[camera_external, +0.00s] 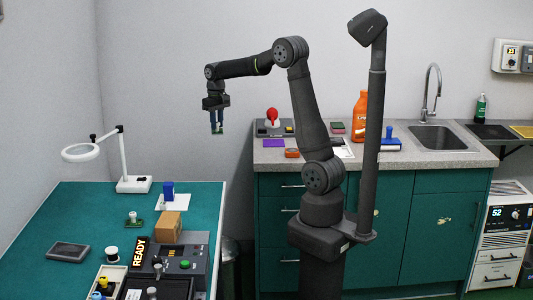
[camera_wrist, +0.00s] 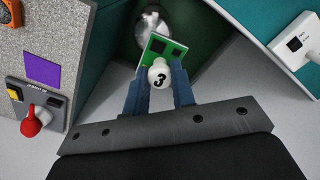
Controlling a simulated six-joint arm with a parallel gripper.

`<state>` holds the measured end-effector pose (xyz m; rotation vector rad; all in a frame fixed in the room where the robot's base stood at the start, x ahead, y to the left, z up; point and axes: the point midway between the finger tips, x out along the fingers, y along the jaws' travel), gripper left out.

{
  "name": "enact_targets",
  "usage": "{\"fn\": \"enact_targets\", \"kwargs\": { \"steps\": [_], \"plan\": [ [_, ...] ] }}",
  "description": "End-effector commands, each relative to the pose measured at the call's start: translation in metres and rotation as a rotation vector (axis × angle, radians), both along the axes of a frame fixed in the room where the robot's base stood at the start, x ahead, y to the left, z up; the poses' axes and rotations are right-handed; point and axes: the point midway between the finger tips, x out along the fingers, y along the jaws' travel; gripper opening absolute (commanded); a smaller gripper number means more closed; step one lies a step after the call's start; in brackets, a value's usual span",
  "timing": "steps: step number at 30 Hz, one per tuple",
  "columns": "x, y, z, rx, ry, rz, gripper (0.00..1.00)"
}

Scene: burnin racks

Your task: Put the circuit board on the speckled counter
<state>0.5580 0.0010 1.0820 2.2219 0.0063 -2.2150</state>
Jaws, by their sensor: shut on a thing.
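My gripper (camera_external: 217,124) is shut on a green circuit board (camera_wrist: 163,50) by its white knob marked 3 (camera_wrist: 159,74). In the wrist view the blue fingers press the knob from both sides. The board hangs in the air under my gripper in the external view, left of the counter and higher than its top. The speckled counter (camera_external: 470,156) is grey, on teal cabinets; its top also shows at the left in the wrist view. A similar green board with a pale knob (camera_external: 134,219) sits on the teal bench (camera_external: 75,215).
Near the counter's left end are a red-knobbed box (camera_external: 272,122), a purple square (camera_external: 274,143) and an orange object (camera_external: 292,153). An orange bottle (camera_external: 360,115), a blue item (camera_external: 390,141) and a sink (camera_external: 437,138) are farther right. A metallic bin (camera_wrist: 153,30) stands in the gap beside the bench.

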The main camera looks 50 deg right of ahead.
Motion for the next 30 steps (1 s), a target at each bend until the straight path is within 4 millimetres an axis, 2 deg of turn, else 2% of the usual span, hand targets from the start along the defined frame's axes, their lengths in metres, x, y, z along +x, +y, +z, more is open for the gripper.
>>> {"fn": "enact_targets", "kwargs": {
  "steps": [1, 8, 14, 21, 30],
  "plan": [
    [-0.003, 0.012, -0.003, 0.001, 0.004, 0.032, 0.01],
    [-0.016, 0.06, -0.003, 0.0, 0.003, 0.167, 0.01],
    [-0.041, 0.123, -0.002, 0.0, 0.004, 0.358, 0.01],
    [-0.093, 0.208, -0.001, 0.0, 0.002, 0.649, 0.01],
    [-0.176, 0.292, -0.002, -0.001, 0.001, 1.013, 0.01]
  ]
}}
